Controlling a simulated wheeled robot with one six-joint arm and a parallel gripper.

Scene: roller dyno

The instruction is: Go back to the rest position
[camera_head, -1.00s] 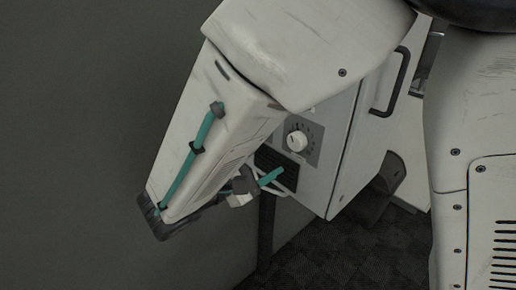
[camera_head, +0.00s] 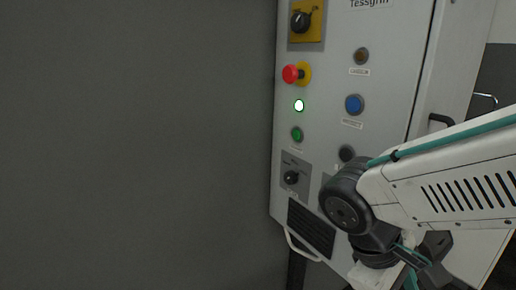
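My arm (camera_head: 450,185) comes in from the right and reaches across the lower front of a light grey control cabinet (camera_head: 395,60). Its dark round joint (camera_head: 345,205) covers part of the panel's lower right. Below that, my wrist (camera_head: 375,248) runs down to the bottom edge of the picture. No gripper fingers can be made out; the end of the arm appears cut off by the frame. I see nothing held.
The panel carries a yellow-plated black switch (camera_head: 302,21), a red mushroom button (camera_head: 292,73), a lit green-white lamp (camera_head: 299,105), a green button (camera_head: 297,134), a blue button (camera_head: 354,104) and a black knob (camera_head: 292,178). A plain grey wall (camera_head: 130,140) fills the left.

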